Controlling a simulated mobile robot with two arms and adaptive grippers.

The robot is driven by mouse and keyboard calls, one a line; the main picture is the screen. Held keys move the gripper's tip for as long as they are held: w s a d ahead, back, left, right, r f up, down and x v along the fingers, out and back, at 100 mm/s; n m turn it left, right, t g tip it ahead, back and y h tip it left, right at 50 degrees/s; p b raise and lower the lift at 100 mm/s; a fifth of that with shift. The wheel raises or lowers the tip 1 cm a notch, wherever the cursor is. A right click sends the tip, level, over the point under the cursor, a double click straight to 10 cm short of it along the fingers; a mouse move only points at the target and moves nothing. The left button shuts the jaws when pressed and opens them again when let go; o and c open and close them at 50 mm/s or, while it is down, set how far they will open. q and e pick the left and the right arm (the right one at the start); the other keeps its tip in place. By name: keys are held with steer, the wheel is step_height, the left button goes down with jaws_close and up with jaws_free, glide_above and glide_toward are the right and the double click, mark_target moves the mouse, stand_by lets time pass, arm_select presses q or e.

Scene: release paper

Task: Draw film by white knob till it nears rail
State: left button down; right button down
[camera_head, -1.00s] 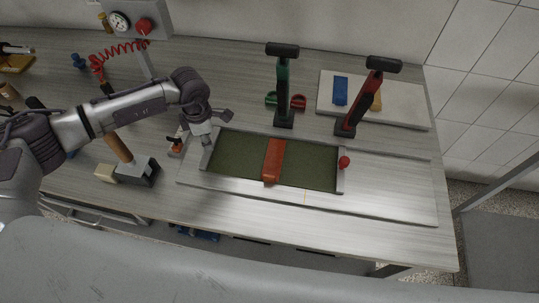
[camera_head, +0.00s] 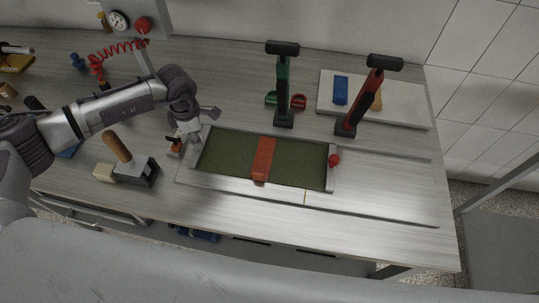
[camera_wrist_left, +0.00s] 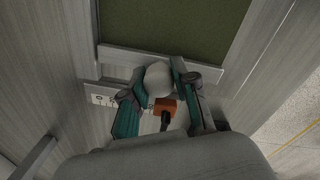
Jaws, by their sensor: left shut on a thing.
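The green film (camera_head: 225,158) lies flat in a pale frame on the bench, with an orange band (camera_head: 263,160) across it. Its end bar (camera_wrist_left: 150,57) crosses the left wrist view, with the white knob (camera_wrist_left: 157,80) at its edge. My left gripper (camera_wrist_left: 158,75) is shut on the white knob, one teal finger on each side. In the head view my left gripper (camera_head: 191,136) is at the film's left end and hides the knob. A pale strip with dark marks (camera_wrist_left: 104,98), possibly the rail, lies close to the end bar; the gap is partly hidden. My right gripper is not in view.
A wooden-handled block (camera_head: 138,170) stands left of the plate. Green (camera_head: 283,90) and red (camera_head: 367,100) upright tools stand behind.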

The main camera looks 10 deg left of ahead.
arm_select(q)
steer(key=shift+a, duration=1.05)
steer(key=shift+a+b, duration=0.25)
steer(key=shift+b, duration=0.15)
steer(key=c, duration=0.8)
jaws_free()
steer(key=shift+r, duration=0.1)
steer(key=r, duration=1.2)
steer(key=shift+s+d, duration=0.15)
steer(key=shift+s, duration=0.15)
steer(key=shift+f, duration=0.1)
